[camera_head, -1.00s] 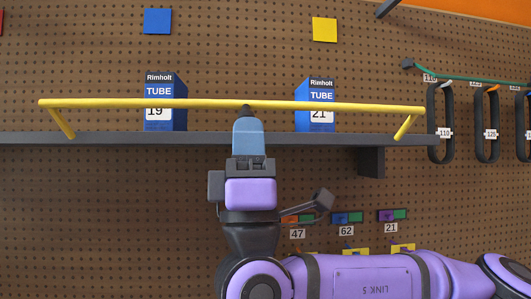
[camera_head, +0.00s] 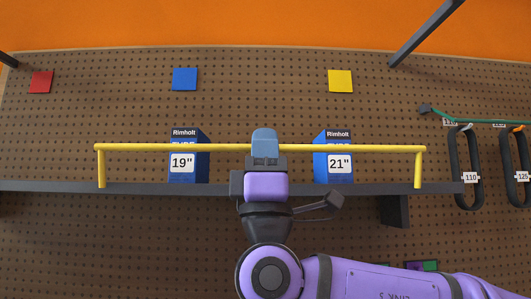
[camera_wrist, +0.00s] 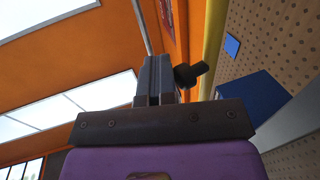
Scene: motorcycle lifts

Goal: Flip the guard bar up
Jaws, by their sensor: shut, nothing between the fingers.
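The yellow guard bar (camera_head: 350,147) spans the shelf front in the head view. Its two end arms look nearly upright, with the bar above the shelf edge. My gripper (camera_head: 264,132) is in front of the bar's middle and hides that part. In the wrist view my shut fingers (camera_wrist: 156,62) hold nothing. The bar (camera_wrist: 213,45) runs just right of them there. A dark knob (camera_wrist: 190,73) shows between the fingers and the bar. I cannot tell whether the fingers touch either.
The grey shelf (camera_head: 60,187) carries two blue tube boxes, the 19" one (camera_head: 183,160) and the 21" one (camera_head: 338,162), behind the bar. Black loops (camera_head: 466,165) hang at the right. A dark strut (camera_head: 425,35) is at the upper right.

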